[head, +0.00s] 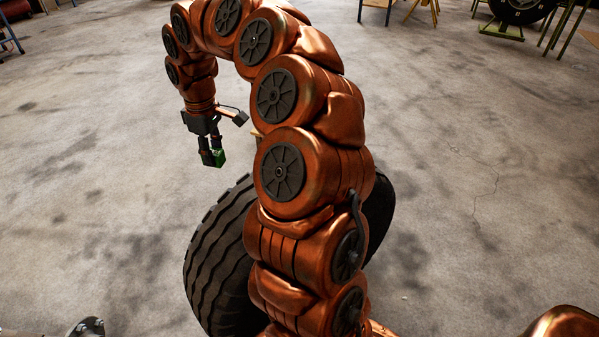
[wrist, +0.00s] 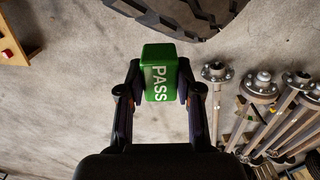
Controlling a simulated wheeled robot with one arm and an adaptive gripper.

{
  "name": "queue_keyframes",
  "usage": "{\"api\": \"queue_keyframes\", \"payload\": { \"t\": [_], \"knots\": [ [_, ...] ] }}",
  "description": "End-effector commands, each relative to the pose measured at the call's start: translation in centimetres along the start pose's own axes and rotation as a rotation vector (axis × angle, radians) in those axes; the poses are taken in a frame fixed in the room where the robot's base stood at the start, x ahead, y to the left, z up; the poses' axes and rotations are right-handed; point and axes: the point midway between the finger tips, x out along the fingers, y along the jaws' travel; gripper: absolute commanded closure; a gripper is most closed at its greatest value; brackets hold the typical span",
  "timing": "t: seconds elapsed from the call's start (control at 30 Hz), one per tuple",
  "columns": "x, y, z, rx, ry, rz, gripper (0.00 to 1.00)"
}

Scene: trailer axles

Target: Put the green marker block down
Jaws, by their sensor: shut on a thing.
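The green marker block (wrist: 159,66) shows large in the wrist view, with the white letters PASS on its face. My gripper (wrist: 148,88) is shut on it, one finger on each side. In the head view my gripper (head: 210,158) hangs from the arm at left of centre, with the green block (head: 219,158) between its fingertips. Bare concrete floor shows around and behind the block in both views. How high the block is above the floor I cannot tell.
A large black tyre (head: 215,262) stands just below my gripper in the head view; its tread (wrist: 180,18) tops the wrist view. Several metal axles with hubs (wrist: 262,85) lie at right in the wrist view. A wooden piece (wrist: 25,30) is at upper left. Open floor (head: 90,180) lies left.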

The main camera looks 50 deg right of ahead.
Motion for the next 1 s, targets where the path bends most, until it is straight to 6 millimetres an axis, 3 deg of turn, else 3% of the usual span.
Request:
{"api": "queue_keyframes", "payload": {
  "t": [0.13,0.43,0.73,1.0],
  "knots": [
    [-0.2,1.9,4.2,-0.120,0.003,-0.001,1.00],
    [-0.2,4.1,12.2,-0.395,0.005,0.000,1.00],
    [-0.3,4.7,19.9,-0.686,0.006,0.001,1.00],
    [-0.3,4.1,26.1,-0.956,0.006,0.002,1.00]
  ]
}}
